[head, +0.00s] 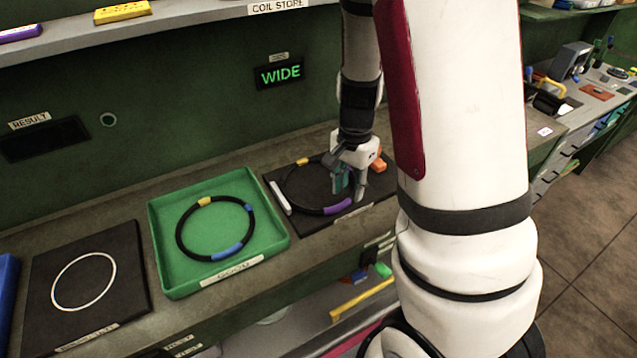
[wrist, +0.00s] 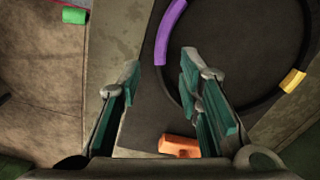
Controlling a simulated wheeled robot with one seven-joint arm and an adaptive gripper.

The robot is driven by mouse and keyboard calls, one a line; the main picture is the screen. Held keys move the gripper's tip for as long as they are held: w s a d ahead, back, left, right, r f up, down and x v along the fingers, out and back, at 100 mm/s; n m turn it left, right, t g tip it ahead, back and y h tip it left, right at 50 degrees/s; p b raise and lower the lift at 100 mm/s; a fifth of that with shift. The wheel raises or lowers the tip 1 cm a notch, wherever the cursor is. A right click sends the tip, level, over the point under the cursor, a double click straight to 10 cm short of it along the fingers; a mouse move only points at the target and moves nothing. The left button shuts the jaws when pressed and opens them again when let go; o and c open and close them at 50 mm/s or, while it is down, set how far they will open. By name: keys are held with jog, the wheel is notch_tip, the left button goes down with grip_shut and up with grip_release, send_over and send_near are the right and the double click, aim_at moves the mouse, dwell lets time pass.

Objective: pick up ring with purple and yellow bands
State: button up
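The black ring with purple and yellow bands (head: 337,208) lies flat on a black mat (head: 381,190) under my gripper. In the wrist view the ring (wrist: 170,32) fills the upper right, with its purple band near the top and its yellow band at the right. My gripper (head: 349,194) points down over the ring's right side. Its two fingers, seen in the wrist view (wrist: 160,62), are apart with nothing gripped. The ring's edge just below the purple band shows between the fingertips, then passes behind the right finger. Whether the fingertips are down at ring height is unclear.
A green tray (head: 166,263) left of the mat holds another black ring (head: 182,239) with yellow and blue bands. A dark board (head: 125,268) with a white circle lies farther left. An orange block (wrist: 180,146) sits near the ring. A shelf (head: 190,14) runs above.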

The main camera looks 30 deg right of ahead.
aim_at(348, 199)
jog(key=shift+f, duration=1.55)
grip_shut()
jog(key=shift+r, duration=0.1)
